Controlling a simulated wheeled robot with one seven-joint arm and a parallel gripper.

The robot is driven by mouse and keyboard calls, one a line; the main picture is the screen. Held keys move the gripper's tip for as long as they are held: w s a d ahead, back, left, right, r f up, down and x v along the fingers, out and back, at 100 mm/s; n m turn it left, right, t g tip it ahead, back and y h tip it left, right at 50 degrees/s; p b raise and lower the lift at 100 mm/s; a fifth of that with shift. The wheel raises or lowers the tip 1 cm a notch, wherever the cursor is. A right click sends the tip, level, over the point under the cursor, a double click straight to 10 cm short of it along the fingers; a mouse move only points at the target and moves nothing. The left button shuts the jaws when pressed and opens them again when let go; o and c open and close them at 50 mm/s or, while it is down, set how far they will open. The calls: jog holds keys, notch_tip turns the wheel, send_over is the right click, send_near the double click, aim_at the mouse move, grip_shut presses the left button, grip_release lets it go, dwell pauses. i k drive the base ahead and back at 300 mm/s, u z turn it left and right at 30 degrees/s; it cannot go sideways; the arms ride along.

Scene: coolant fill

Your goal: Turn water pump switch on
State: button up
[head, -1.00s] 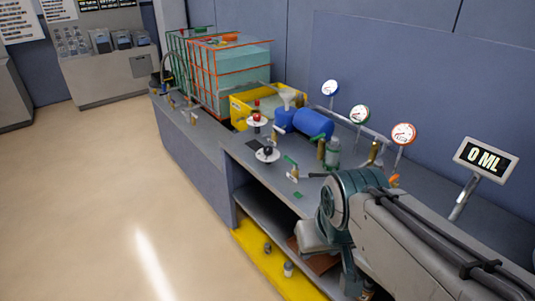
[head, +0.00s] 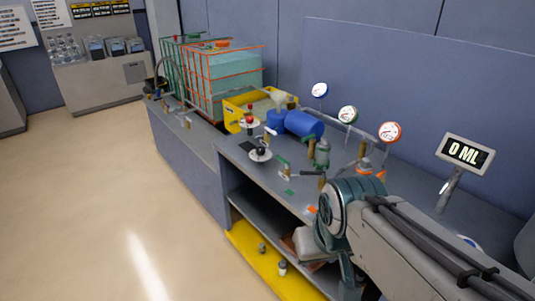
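Two round white plates with knobs stand on the grey bench (head: 229,150). One carries a red knob (head: 249,118), the other a black knob (head: 261,151). I cannot tell from any label which one is the water pump switch, or how either is set. My arm reaches in from the lower right and bends down in front of the bench, right of both knobs and apart from them. My gripper does not show; the arm's lower part runs out of the picture at the bottom.
Caged tanks (head: 222,75), a yellow tray (head: 233,112) and a blue drum (head: 304,124) stand behind the knobs. Several small valves and gauges (head: 389,132) line the bench. A display (head: 465,152) reads 0 ML. The floor (head: 90,200) to the left is clear.

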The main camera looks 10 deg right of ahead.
aim_at(260, 150)
jog(key=z, duration=0.25)
jog(key=k, duration=0.25)
jog(key=u, duration=1.6)
jog(key=i, duration=2.15)
jog(key=z, duration=1.05)
jog(key=i, duration=0.5)
jog(key=z, duration=0.6)
